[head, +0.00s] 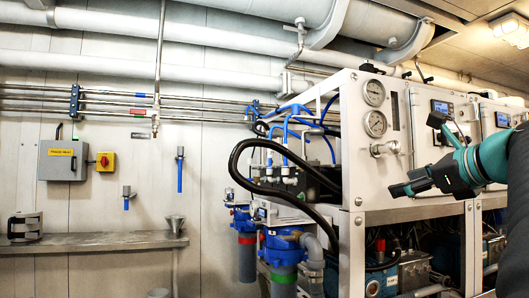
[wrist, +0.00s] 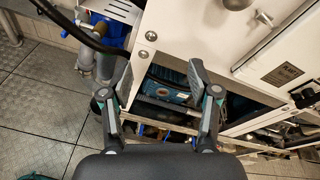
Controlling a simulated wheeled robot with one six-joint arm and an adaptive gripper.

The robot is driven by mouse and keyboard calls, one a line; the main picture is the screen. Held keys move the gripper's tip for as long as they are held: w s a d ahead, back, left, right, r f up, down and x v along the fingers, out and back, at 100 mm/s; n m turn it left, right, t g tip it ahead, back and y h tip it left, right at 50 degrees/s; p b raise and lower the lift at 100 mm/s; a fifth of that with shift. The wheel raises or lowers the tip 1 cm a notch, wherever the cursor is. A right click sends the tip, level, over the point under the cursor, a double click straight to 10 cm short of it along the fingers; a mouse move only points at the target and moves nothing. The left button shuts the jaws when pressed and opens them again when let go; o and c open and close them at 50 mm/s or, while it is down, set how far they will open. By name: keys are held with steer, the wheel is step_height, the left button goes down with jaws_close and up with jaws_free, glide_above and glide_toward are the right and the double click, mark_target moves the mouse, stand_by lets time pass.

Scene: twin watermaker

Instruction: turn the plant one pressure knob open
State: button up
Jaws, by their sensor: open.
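The pressure knob (head: 384,148) is a silver metal knob sticking out of the white plant panel (head: 405,187), below two round gauges. The knob lies above and right of the fingertips there.
Two gauges (head: 375,108) sit above the knob. Black hoses (head: 240,160) curve out left of the panel. Blue filter housings (head: 283,250) stand below them. A workbench (head: 90,242) runs along the left wall. Tiled floor (wrist: 40,110) is clear at the left in the wrist view.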

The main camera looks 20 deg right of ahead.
mark_target(396, 147)
steer(key=s+d+r+m+t, duration=0.3)
steer(key=s+d+r+m, duration=0.15)
steer(key=r, duration=0.35)
steer(key=w, duration=0.9)
steer(key=w+p, duration=0.1)
steer(key=w, duration=0.3)
steer(key=shift+w+a+f, duration=0.15)
steer(key=shift+w+a, duration=0.2)
steer(key=shift+n, duration=0.25)
jaws_close()
